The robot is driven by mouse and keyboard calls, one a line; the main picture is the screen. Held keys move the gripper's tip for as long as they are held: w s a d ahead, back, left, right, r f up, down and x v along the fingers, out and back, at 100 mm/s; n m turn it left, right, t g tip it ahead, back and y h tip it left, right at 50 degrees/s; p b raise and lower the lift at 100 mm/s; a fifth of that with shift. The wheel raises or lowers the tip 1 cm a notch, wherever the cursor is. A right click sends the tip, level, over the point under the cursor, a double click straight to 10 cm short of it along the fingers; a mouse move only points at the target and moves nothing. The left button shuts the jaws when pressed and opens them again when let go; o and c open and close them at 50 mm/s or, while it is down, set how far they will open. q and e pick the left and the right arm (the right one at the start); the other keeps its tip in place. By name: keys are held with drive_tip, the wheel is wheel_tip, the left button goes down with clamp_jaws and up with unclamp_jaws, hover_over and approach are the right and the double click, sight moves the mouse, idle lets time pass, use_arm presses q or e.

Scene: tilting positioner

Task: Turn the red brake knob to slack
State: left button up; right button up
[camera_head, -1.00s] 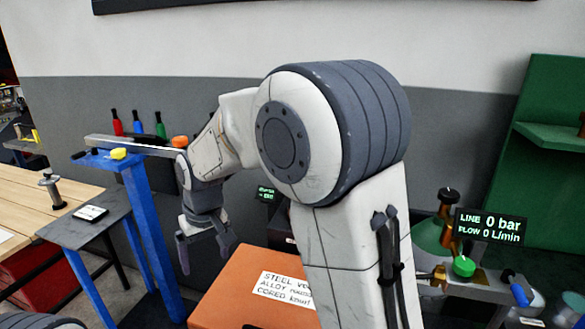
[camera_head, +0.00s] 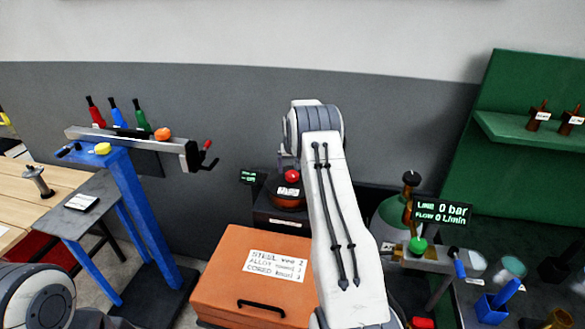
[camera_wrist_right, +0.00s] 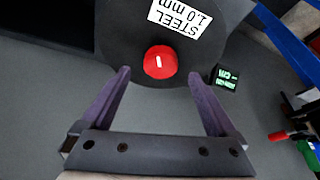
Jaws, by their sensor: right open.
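The round red brake knob (camera_head: 291,176) sits on the front of a dark wire spool (camera_head: 288,194), behind the orange box. In the right wrist view the knob (camera_wrist_right: 160,61) has a short white mark, and the spool carries a label reading "STEEL 1.0 mm" (camera_wrist_right: 179,17). My right gripper (camera_wrist_right: 160,75) is open and empty, its purple fingers pointing toward the spool with the knob between their tips in the picture. I cannot tell the depth left between fingertips and knob. In the head view my right arm hides most of this gripper. My left gripper is out of view.
An orange box (camera_head: 220,300) with a handle stands in front of the spool. A small green-text display (camera_head: 248,177) is left of the spool. A blue stand (camera_head: 145,225) is further left. A gauge display (camera_head: 441,212) and valves are at right.

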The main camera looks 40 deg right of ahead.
sight(292, 174)
drive_tip(key=shift+p+x, duration=0.65)
drive_tip(key=shift+x, duration=1.3)
drive_tip(key=c, duration=1.4)
